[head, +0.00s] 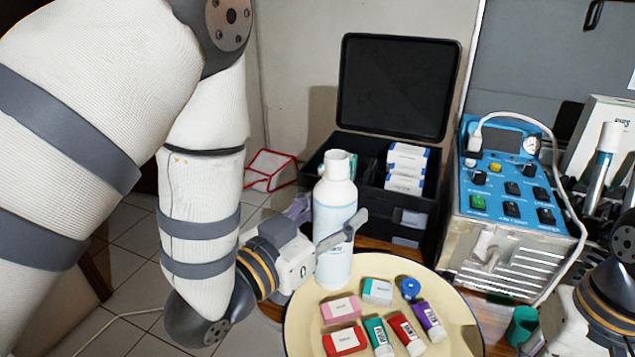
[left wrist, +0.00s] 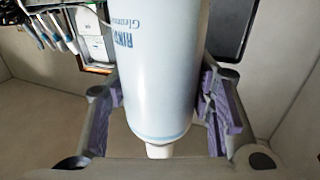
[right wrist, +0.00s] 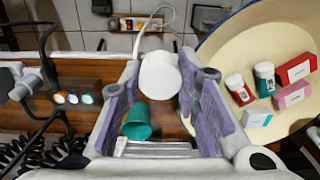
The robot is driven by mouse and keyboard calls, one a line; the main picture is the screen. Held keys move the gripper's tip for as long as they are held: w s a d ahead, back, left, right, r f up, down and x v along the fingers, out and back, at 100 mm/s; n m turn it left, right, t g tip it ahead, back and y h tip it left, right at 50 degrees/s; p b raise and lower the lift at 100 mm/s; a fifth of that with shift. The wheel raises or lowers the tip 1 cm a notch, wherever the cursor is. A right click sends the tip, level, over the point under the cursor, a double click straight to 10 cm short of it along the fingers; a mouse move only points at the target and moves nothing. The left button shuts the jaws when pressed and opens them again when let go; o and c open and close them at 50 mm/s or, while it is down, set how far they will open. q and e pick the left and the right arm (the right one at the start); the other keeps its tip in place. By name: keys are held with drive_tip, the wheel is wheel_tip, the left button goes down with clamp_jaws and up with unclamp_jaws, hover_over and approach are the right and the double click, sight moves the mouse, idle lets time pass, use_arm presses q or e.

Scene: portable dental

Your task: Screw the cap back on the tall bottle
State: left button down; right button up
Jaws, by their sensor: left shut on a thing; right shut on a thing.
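The tall white bottle (head: 335,215) stands upright at the back edge of the round tray, its white neck at the top. My left gripper (head: 326,232) is shut around its body, one finger on each side. The left wrist view shows the bottle (left wrist: 158,80) between the purple pads of the left gripper (left wrist: 158,115). My right gripper (right wrist: 160,82) is shut on a white cap (right wrist: 160,75), seen between its fingertips in the right wrist view. In the head view the right arm is at the lower right edge, and the cap cannot be made out there.
The cream round tray (head: 450,300) holds several small boxes and tubes and a blue round item (head: 410,287). A teal cup (head: 522,325) stands right of it. Behind are an open black case (head: 400,90) and a blue control unit (head: 505,180) with a hose.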

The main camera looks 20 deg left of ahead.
use_arm(q)
drive_tip(key=s+d+f+m+g+h, duration=0.3)
drive_tip(key=d+f+m+g+h, duration=0.2)
drive_tip(key=d+m+g+h, duration=0.3)
drive_tip(key=shift+s+d+f+g+h, duration=0.3)
drive_tip(key=shift+d+h, duration=0.5)
drive_tip(key=shift+d, duration=0.4)
drive_tip(key=shift+w, duration=0.1)
use_arm(e)
drive_tip(key=w+a+r+n, duration=0.3)
drive_tip(key=a+r+n, duration=0.1)
drive_tip(key=a+r, duration=0.5)
drive_tip(key=w+a+r+n, duration=0.4)
drive_tip(key=a+r, duration=0.6)
drive_tip(key=r, duration=0.2)
drive_tip(key=shift+a+r, duration=0.2)
drive_tip(key=shift+r, duration=0.15)
drive_tip(key=shift+f, duration=0.1)
drive_tip(key=shift+f, duration=1.95)
